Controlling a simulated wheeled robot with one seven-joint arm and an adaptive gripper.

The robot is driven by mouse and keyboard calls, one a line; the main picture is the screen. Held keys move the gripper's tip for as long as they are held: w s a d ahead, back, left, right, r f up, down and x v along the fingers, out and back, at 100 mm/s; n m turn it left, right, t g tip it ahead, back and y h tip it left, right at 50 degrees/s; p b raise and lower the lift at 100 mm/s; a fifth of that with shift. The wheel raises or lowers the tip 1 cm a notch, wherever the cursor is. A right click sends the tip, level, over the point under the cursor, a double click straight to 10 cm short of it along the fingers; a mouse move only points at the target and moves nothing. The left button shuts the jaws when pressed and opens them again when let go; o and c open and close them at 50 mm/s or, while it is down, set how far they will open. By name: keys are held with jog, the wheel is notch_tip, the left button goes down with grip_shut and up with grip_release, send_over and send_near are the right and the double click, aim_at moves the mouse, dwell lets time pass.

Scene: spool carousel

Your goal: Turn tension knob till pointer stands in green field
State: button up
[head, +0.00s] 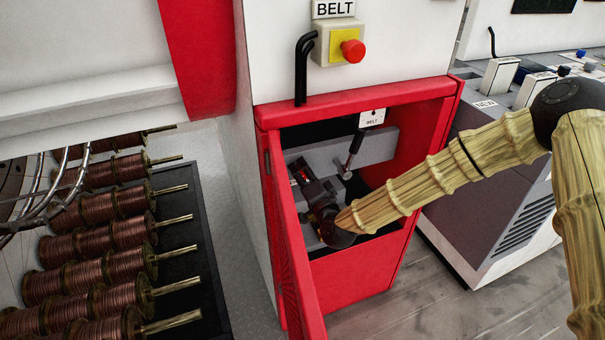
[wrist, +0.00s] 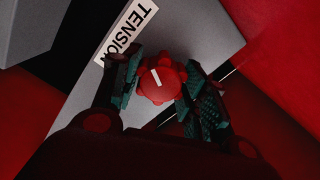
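The tension knob (wrist: 161,83) is red and lobed, with a white line across its face, in the wrist view. A white label reading "TENSION" (wrist: 127,32), partly cut off, is on the grey plate beside it. My gripper (wrist: 163,80) has one finger on each side of the knob, the pads close against it, and looks shut on it. In the head view my gripper (head: 328,212) reaches into the open red cabinet (head: 350,277) and hides the knob. A dark part with a small red patch (head: 301,175) shows above it. I cannot make out a pointer or green field.
The cabinet door (head: 293,250) stands open left of my gripper. A lever (head: 352,152) hangs below a "BELT" tag (head: 372,118) inside. A red stop button (head: 353,50) is above. Copper spools (head: 115,202) fill the left; a grey machine (head: 500,215) stands right.

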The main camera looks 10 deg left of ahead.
jog(key=shift+o, duration=0.6)
jog(key=shift+s, duration=0.1)
jog(key=v, duration=1.2)
